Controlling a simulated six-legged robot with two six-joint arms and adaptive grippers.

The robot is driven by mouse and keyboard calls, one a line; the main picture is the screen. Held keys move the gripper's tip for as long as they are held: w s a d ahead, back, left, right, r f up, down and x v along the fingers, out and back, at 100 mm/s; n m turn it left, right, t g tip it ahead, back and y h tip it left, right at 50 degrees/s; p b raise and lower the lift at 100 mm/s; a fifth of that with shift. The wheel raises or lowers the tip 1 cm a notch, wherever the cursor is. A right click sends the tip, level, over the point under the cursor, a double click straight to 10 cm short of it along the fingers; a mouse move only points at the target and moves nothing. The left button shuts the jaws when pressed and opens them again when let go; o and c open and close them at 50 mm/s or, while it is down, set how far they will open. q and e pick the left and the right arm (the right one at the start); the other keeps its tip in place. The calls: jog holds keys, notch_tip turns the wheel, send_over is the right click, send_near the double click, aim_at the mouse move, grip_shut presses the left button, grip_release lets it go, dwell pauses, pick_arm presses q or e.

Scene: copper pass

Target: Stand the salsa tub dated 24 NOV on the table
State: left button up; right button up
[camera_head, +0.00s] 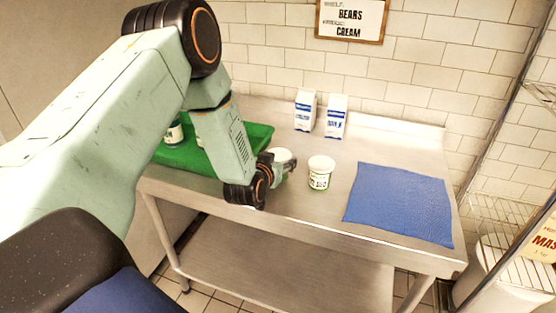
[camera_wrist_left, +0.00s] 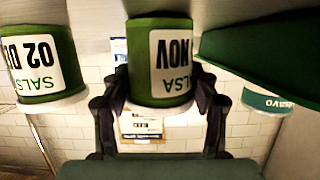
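A white-lidded green salsa tub (camera_head: 281,155) is at my left gripper (camera_head: 277,173), above or on the steel table (camera_head: 300,205) beside the green tray. In the left wrist view, seen upside down, this tub (camera_wrist_left: 163,60) sits between the fingers of the gripper (camera_wrist_left: 160,95), which appear closed on its sides. Its label reads SALSA and NOV; the day number is not legible. It is upright; whether its base touches the table I cannot tell. A second salsa tub (camera_head: 320,172) stands right of it, reading 02 DE in the wrist view (camera_wrist_left: 42,60). My right gripper is out of view.
The green tray (camera_head: 258,133) holds other tubs (camera_head: 174,132), partly behind my arm. A blue mat (camera_head: 400,203) lies on the right of the table. Two white-and-blue cartons (camera_head: 305,110) (camera_head: 336,117) stand at the back. A wire shelf (camera_head: 500,210) is at right.

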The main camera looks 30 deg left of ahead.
pick_arm(q)
jog(key=o, duration=0.3)
jog(key=shift+s+d+f, duration=0.1)
jog(key=shift+s+f, duration=0.25)
jog(key=shift+f, duration=0.4)
jog(key=shift+o, duration=0.2)
jog(key=shift+w+r+p, duration=0.1)
jog(key=shift+r+p, duration=0.3)
jog(key=shift+r, duration=0.05)
jog(key=shift+s+r+g, duration=0.1)
jog(key=shift+s+g, duration=0.1)
jog(key=shift+g, duration=0.1)
jog(key=p+v, duration=0.1)
jog(key=v, duration=0.3)
jog(key=p+v, duration=0.1)
jog(key=v, duration=0.4)
jog(key=shift+s+r, duration=0.15)
jog(key=shift+r, duration=0.2)
jog(key=shift+s, duration=0.4)
jog(key=shift+s+d+r, duration=0.15)
jog(key=shift+s+r, duration=0.15)
jog(key=shift+s, duration=0.15)
